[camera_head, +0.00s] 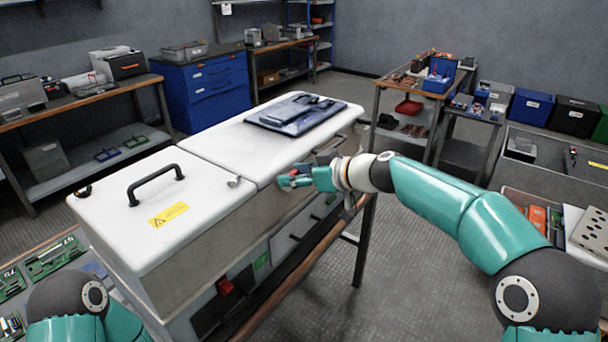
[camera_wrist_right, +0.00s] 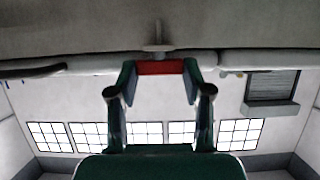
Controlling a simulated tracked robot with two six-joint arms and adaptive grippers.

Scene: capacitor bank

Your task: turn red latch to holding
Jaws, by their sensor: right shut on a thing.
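A white cabinet (camera_head: 140,235) with a split lid stands in the middle of the head view. My right gripper (camera_head: 287,181) is at the upper part of its long front side, by the edge of the lid. In the right wrist view, the red latch (camera_wrist_right: 160,67) lies between the two fingers of that gripper, which are shut on it. In the head view the gripper mostly covers the latch, so its exact angle cannot be told. My left arm shows only at the bottom left; its gripper is out of view.
A black handle (camera_head: 155,182) and yellow warning label (camera_head: 169,214) are on the near lid. A dark blue tray-like item (camera_head: 290,121) lies on the far lid. A red switch (camera_head: 225,286) sits lower on the front. Bare floor (camera_head: 400,270) lies to the right.

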